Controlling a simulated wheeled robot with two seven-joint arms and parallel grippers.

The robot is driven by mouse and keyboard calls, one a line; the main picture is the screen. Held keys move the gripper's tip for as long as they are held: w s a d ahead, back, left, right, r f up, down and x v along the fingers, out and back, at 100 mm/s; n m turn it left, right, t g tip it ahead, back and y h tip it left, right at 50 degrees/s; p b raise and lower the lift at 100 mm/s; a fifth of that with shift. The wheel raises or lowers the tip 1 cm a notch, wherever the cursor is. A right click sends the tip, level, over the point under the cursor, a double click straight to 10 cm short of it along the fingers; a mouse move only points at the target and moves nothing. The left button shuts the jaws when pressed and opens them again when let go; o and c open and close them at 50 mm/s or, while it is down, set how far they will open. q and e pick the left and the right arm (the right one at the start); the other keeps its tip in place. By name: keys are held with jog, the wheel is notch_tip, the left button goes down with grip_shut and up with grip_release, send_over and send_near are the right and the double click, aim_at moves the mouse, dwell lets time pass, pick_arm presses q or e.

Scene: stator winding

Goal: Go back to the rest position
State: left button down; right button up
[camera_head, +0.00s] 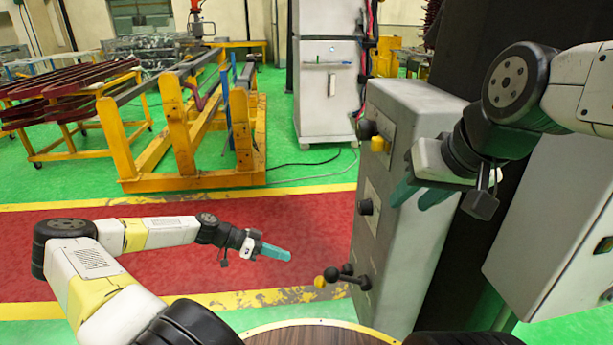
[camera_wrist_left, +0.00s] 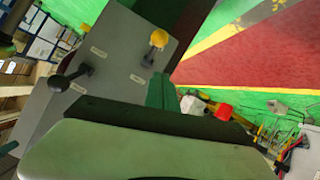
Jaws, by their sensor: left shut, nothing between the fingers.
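My left gripper (camera_head: 275,252) reaches in from the left in the head view, over the red floor strip. Its teal fingers are shut and empty, pointing right. They stop short of the levers on the grey control cabinet (camera_head: 388,255). In the left wrist view the teal fingers (camera_wrist_left: 162,92) show beside the cabinet face (camera_wrist_left: 120,60). My right gripper (camera_head: 412,196) hangs in front of the upper part of the cabinet in the head view. Its two teal fingers look apart, with nothing seen between them.
The cabinet carries a yellow-ball lever (camera_head: 320,282), which also shows in the left wrist view (camera_wrist_left: 160,38), and black knobs (camera_head: 366,207). A grey panel box (camera_head: 550,230) stands at right. A yellow frame (camera_head: 185,130) stands behind on the green floor. The red strip (camera_head: 170,270) is clear.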

pick_arm(q)
jog(key=s+r+n+t+y, duration=0.1)
jog(key=s+r+n+y, duration=0.2)
jog(key=s+r, duration=0.5)
jog(key=s+a+r+n+t+y, duration=0.1)
jog(key=s+r+n+y, duration=0.3)
jog(key=r, duration=1.4)
jog(key=s+r+n+t+y, duration=0.2)
jog(key=s+r+n, duration=0.3)
jog(key=s+r, duration=0.7)
jog(key=shift+a+r+t+y, duration=0.2)
jog(key=shift+r+t+y, duration=0.2)
jog(key=shift+r+y, duration=0.25)
jog(key=shift+f, duration=0.1)
pick_arm(e)
jog(key=shift+c, duration=0.3)
